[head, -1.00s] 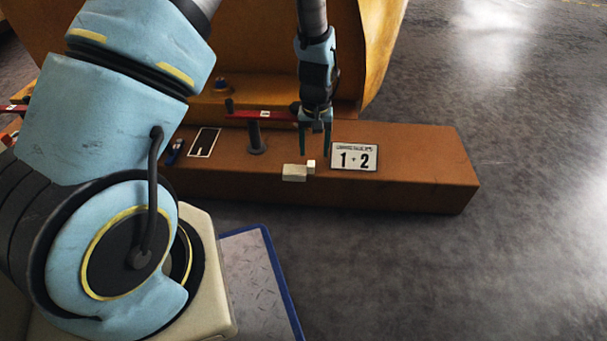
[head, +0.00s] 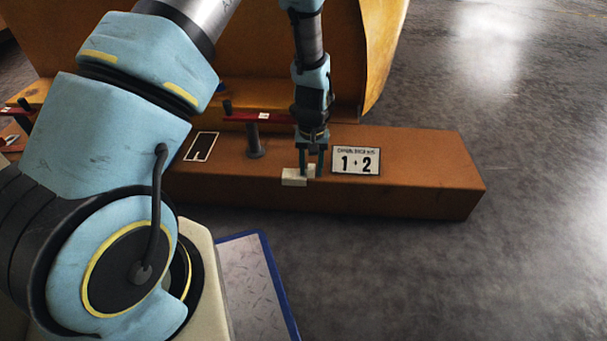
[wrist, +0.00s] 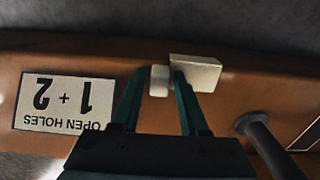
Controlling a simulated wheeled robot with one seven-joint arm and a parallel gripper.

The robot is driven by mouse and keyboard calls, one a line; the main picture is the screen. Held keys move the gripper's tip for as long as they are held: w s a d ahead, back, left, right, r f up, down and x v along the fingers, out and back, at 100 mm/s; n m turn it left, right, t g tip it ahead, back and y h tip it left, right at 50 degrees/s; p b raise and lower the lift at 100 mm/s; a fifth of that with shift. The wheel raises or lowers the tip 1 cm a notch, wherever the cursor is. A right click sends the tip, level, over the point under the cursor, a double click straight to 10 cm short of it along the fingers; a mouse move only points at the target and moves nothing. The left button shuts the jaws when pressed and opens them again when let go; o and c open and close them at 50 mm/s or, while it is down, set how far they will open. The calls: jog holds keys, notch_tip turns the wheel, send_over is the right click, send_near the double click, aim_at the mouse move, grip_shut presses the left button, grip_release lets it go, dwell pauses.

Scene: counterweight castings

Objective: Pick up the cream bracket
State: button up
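The cream bracket (head: 293,179) lies on the orange-brown casting near its front edge. It has a larger block and a smaller raised block. In the head view, my gripper (head: 311,174) points down at the bracket's right end, its two fingers apart and partly hiding the smaller block. In the wrist view, the bracket (wrist: 197,73) has its smaller block between the fingertips of my gripper (wrist: 161,72), and the larger block lies beyond the right finger. The fingers look open around the smaller block; a narrow gap shows on the left side, and contact on the right is unclear.
A sign reading 1 + 2 (head: 355,161) lies right of the gripper on the casting (head: 430,177). A black-and-white framed plate (head: 201,147) lies farther left. The casting's right end is clear.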

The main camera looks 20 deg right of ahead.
grip_shut()
jog(key=shift+r, duration=0.1)
dwell(0.3)
